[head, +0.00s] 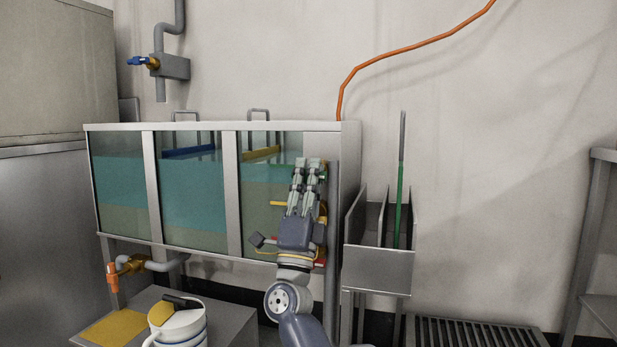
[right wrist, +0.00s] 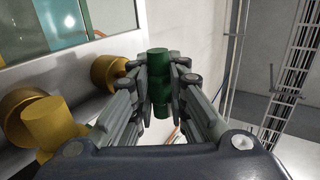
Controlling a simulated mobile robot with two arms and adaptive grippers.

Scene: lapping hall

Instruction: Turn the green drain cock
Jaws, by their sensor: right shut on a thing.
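My right gripper (head: 309,168) is up against the right front end of the tank. In the right wrist view my right gripper (right wrist: 160,82) is shut on the green drain cock (right wrist: 159,65), with a finger on each side of its green handle. The handle stands roughly upright in that picture. Brass fittings (right wrist: 110,72) sit just left of the fingers. In the head view only a small green part (head: 323,173) shows beside the fingertips; the rest is hidden by my gripper. My left gripper is in neither view.
The glass-fronted tank (head: 222,126) fills the centre-left. A grey rack (head: 378,270) with a green-handled tool (head: 398,205) stands close to the right of my arm. An orange-handled cock (head: 112,275) is low left, a blue-handled one (head: 140,61) high left. A mug (head: 178,327) stands below.

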